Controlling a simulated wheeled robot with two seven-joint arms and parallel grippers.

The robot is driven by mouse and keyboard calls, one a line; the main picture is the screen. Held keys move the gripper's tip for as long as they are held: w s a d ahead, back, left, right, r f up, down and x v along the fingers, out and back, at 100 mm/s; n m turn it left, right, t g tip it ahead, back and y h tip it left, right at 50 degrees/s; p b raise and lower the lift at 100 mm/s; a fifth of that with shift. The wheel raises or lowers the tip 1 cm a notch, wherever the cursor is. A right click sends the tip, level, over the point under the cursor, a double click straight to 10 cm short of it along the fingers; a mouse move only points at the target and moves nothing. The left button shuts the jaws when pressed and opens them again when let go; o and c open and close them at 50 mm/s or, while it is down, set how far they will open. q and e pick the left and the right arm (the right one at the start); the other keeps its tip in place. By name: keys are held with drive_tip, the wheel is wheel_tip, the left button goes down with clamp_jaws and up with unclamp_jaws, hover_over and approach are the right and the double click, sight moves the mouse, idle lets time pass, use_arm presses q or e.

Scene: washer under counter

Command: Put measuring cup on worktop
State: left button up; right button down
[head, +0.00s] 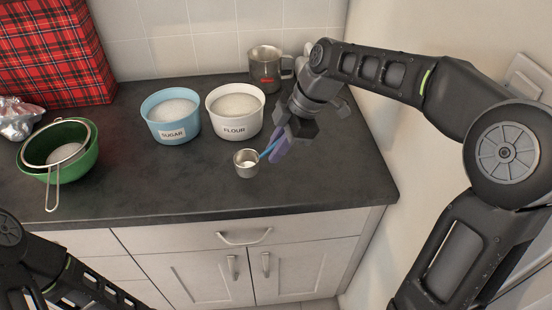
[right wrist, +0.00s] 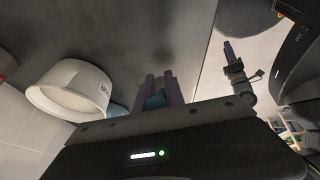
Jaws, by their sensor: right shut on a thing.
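The measuring cup (head: 247,170) is a small metal cup with a blue handle. In the head view it is upright, at or just above the dark worktop (head: 200,192), in front of the flour bowl; I cannot tell whether it touches. Something pale shows inside it. My right gripper (head: 279,143), with purple fingers, is shut on the blue handle at the cup's right. In the right wrist view the fingers (right wrist: 160,92) have blue between them, and the cup is mostly hidden. My left gripper (right wrist: 229,52) seems to show there, small, with its jaw state unclear.
A blue sugar bowl (head: 171,130) and a white flour bowl (head: 235,125) stand behind the cup. A metal mug (head: 266,72) is at the back. A green bowl (head: 85,168) with a sieve (head: 52,190) stands left. Free worktop lies between it and the cup. A wall closes the right side.

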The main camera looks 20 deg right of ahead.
drive_tip(key=shift+f, duration=1.85)
drive_tip(key=shift+f, duration=0.2)
drive_tip(key=c, duration=1.4)
unclamp_jaws()
drive_tip(key=shift+r, duration=0.1)
drive_tip(key=shift+r+p, duration=0.25)
drive_tip(key=shift+p, duration=0.05)
drive_tip(key=b+v, duration=0.1)
drive_tip(key=v, duration=1.1)
drive_tip(key=shift+f, duration=0.1)
